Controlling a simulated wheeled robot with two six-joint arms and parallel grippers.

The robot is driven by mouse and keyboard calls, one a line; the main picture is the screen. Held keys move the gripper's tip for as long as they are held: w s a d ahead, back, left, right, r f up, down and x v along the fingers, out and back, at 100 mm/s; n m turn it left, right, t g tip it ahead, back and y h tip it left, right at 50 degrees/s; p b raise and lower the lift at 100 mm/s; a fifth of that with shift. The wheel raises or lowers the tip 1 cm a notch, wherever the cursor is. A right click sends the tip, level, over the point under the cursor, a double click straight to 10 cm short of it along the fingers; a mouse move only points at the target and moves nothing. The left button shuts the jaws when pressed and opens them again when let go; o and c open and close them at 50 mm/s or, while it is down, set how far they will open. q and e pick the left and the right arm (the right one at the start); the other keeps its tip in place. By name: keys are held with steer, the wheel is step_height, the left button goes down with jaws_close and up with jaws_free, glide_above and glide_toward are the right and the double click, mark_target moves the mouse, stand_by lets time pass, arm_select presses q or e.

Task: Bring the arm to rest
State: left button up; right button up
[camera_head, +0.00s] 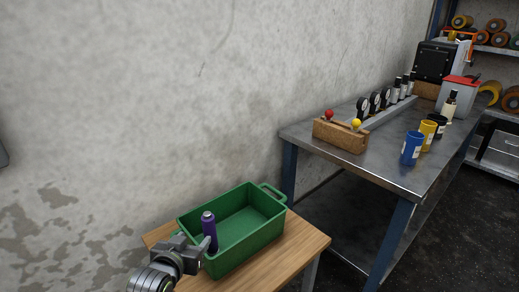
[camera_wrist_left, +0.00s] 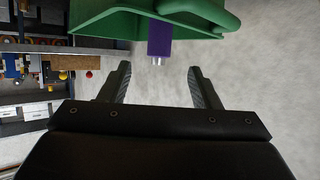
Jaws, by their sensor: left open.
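A purple cylinder (camera_head: 210,233) with a grey cap stands upright at the near left side of the green crate (camera_head: 267,203), its top above the rim. My left gripper (camera_head: 194,244) is beside it, just outside the crate's left wall. In the left wrist view the open, empty fingers (camera_wrist_left: 158,78) point toward the purple cylinder (camera_wrist_left: 159,42), which sticks out past the edge of the green crate (camera_wrist_left: 112,18), apart from the fingers. The cylinder's base is partly hidden in the head view. My right gripper is not in view.
The crate stands on a small wooden table (camera_head: 300,243) by a concrete wall. A metal workbench (camera_head: 385,165) at right holds a wooden block (camera_head: 340,136) with red and yellow knobs, a blue cup (camera_head: 412,149), a yellow cup (camera_head: 427,135) and other items. Shelves stand behind it.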

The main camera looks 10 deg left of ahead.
arm_select(q)
steer(key=s+a+f+g+y, duration=0.1)
steer(key=s+f+g, duration=0.25)
steer(key=s, duration=0.65)
steer(key=s+a+f+g, duration=0.25)
steer(key=s+f, duration=0.25)
steer(key=s, duration=0.5)
steer(key=s+a+f+g+y, duration=0.1)
steer(key=s+f+g, duration=0.3)
steer(key=s, duration=0.6)
step_height(320, 180, down, 18)
steer(key=w+a+g+p, duration=0.1)
steer(key=p, duration=0.4)
steer(key=s+d+f+g+h+p, duration=0.1)
steer(key=s+f+p, duration=0.3)
steer(key=s+f, duration=0.8)
steer(key=s, duration=0.3)
steer(key=shift+s+f, duration=0.3)
steer(key=shift+f, duration=0.1)
